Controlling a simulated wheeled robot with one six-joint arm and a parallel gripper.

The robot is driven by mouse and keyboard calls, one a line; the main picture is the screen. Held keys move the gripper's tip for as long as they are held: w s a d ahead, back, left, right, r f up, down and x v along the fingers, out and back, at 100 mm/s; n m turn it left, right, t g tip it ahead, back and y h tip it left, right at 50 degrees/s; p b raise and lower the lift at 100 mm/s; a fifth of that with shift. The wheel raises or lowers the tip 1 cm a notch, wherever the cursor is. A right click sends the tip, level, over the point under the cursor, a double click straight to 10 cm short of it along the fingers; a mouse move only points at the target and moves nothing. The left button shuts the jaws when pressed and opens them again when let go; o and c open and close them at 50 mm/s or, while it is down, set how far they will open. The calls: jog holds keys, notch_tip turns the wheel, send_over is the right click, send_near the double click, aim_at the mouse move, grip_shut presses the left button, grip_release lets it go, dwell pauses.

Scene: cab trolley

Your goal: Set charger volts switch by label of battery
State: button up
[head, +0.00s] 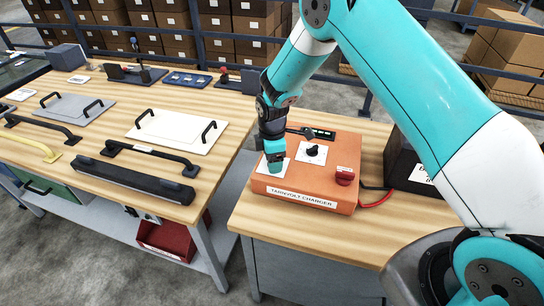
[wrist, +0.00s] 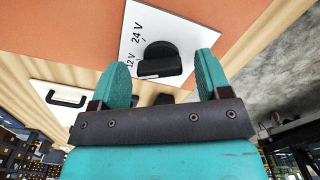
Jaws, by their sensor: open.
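The orange charger (head: 300,186) sits on the right wooden table, with a "TARNVOLT CHARGER" strip on its front. In the wrist view a black switch knob (wrist: 160,60) stands on a white plate (wrist: 185,32) marked "24 V" and "12 V"; I cannot tell which mark it points to. My gripper (head: 276,166) is over the charger's left white plate, hiding its knob. In the wrist view my open gripper (wrist: 162,72) has its fingers to either side of the knob, apart from it. The dark battery (head: 405,165) stands right of the charger; its label (head: 422,175) is mostly hidden by my arm.
The charger also bears a second black knob (head: 313,150), a red knob (head: 344,175) and a dark display (head: 322,133). A red cable (head: 376,199) runs toward the battery. The left bench (head: 150,150) holds handled plates and bars. A rail and boxes stand behind.

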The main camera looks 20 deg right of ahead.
jog(key=c, duration=0.9)
jog(key=shift+m+b, duration=0.3)
jog(key=shift+m, duration=0.1)
jog(key=m+b, duration=0.2)
jog(key=m, duration=0.2)
jog(key=shift+w+f+m+b, duration=0.1)
jog(key=shift+m+b, duration=0.2)
jog(key=m+b, duration=0.2)
jog(key=m, duration=0.4)
jog(key=shift+d, duration=0.15)
jog(key=shift+m, duration=0.4)
jog(key=o, duration=0.9)
